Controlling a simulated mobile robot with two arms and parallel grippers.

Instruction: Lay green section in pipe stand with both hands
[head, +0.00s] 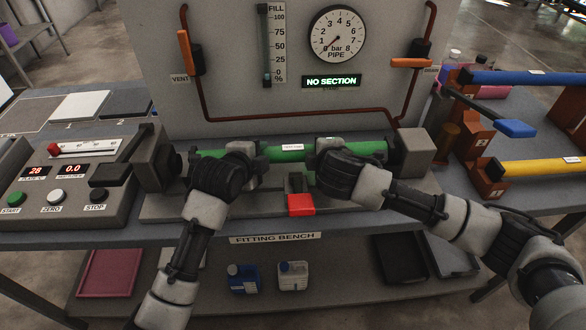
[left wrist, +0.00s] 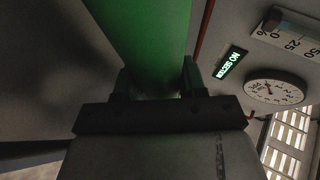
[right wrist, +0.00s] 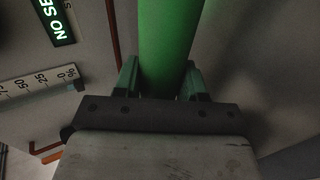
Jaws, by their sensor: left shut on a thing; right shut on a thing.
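The green section (head: 286,153) lies level across the fitting bench, between the left grey end block (head: 152,160) and the right grey end block (head: 423,152). I cannot tell whether its ends touch them. My left gripper (head: 243,160) is shut on its left part, and my right gripper (head: 330,155) on its right part. The green section (left wrist: 140,40) runs between the left fingers and also shows between the right fingers (right wrist: 168,45). The orange pipe stand (head: 472,138) is at right, holding a blue pipe (head: 520,78) and a yellow pipe (head: 540,167); the space between them has no pipe.
A red-tipped lever (head: 300,204) stands in front of the section's middle. The panel behind carries a gauge (head: 337,34) and a display (head: 331,81) reading NO SECTION. A control box (head: 70,180) is at left. A blue-ended handle (head: 515,128) juts near the stand.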

